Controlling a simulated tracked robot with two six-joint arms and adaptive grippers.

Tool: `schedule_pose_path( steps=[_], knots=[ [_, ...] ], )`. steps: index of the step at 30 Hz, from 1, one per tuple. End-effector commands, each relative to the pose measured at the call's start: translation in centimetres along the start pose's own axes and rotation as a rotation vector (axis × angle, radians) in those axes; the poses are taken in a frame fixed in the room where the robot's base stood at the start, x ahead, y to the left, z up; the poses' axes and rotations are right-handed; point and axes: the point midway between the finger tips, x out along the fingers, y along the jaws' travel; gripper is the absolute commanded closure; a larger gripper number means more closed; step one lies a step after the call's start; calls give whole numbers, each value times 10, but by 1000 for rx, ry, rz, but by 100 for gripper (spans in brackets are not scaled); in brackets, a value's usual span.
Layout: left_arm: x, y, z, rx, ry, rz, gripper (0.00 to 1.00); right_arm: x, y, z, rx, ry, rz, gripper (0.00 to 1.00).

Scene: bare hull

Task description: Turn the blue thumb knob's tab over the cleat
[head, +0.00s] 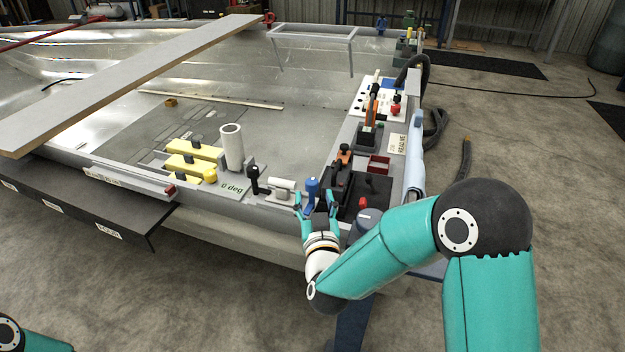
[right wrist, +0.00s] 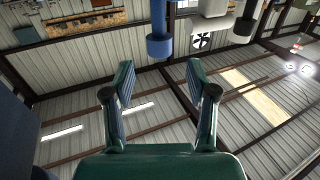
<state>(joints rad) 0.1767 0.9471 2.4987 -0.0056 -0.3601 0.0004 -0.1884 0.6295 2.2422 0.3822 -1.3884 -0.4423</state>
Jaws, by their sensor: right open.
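The blue thumb knob (head: 312,186) stands upright on the near edge of the hull, close to my right gripper (head: 317,203). In the right wrist view a blue cylinder (right wrist: 160,47), which looks like this knob, hangs ahead of the gap between my open fingers (right wrist: 158,82). The fingers are apart and nothing is between them in that view. I cannot make out the tab or the cleat clearly. Another small blue fitting (head: 381,24) sits at the far corner of the hull. My left gripper is out of view.
A white cylinder on a bracket (head: 283,185) and a black-knobbed post (head: 254,178) stand just left of the knob. A black panel with a red button (head: 362,202) is just right. Further left are a white tube (head: 232,148) and yellow blocks (head: 193,158). A long plank (head: 130,80) crosses the hull.

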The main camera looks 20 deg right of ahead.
Motion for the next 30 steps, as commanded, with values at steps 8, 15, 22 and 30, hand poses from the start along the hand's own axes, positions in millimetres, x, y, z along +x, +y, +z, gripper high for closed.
schedule_pose_path(
  steps=[8,15,22,30],
  knots=[
    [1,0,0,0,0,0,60,49,1,0,0,1,1,43],
    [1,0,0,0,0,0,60,63,1,0,-1,0,1,43],
    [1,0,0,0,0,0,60,64,1,0,-1,-1,1,43],
    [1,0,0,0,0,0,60,64,1,0,-1,0,1,85]
  ],
)
